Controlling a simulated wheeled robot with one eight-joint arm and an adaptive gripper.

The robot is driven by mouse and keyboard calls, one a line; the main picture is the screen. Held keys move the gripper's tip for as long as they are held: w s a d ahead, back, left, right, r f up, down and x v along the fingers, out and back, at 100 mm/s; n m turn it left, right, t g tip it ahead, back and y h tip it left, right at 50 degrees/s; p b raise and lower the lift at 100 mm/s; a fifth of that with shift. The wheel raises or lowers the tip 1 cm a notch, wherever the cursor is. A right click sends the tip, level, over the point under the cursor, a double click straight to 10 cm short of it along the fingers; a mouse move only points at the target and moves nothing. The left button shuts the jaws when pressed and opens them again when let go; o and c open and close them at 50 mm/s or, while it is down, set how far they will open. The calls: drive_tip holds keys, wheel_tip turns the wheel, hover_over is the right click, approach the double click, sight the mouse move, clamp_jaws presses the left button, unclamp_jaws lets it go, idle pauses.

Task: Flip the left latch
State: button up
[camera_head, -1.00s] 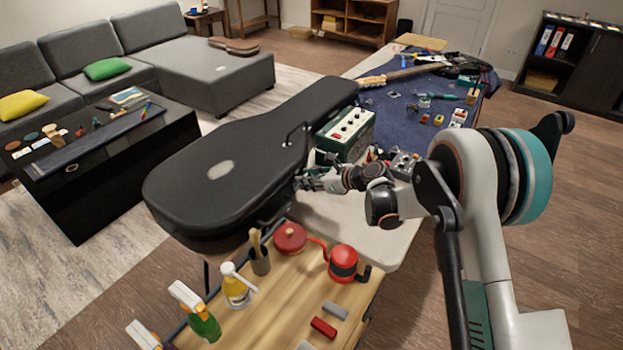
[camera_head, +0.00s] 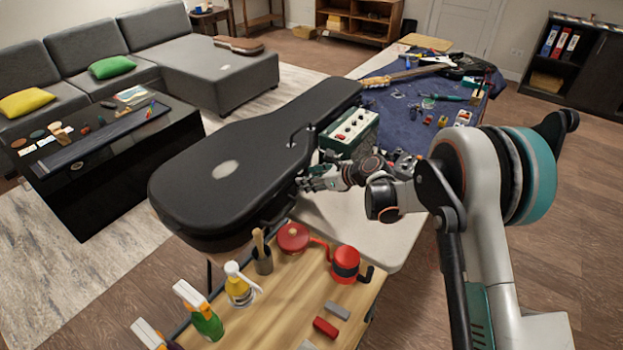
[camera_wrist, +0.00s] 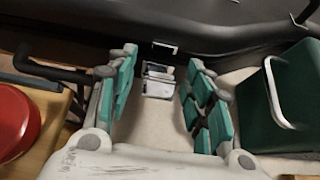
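The black guitar case (camera_head: 240,150) lies closed on the white table; its dark side runs across the top of the wrist view (camera_wrist: 220,38). A small silver latch (camera_wrist: 158,82) shows in the wrist view below the case's edge, between my fingers. I cannot tell whether it is fastened. My gripper (camera_head: 304,184) is at the case's near right side; in the wrist view (camera_wrist: 160,75) its two teal-padded fingers are spread with a gap on each side of the latch. In the head view my gripper hides the latch.
A green amplifier box (camera_head: 352,133) stands right of my gripper, close to the right finger in the wrist view (camera_wrist: 286,95). A dark handle (camera_wrist: 45,70) juts out at left.

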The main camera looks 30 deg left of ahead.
drive_tip(key=w+v, duration=0.1)
drive_tip(key=v, duration=1.1)
drive_tip(key=shift+s, duration=0.45)
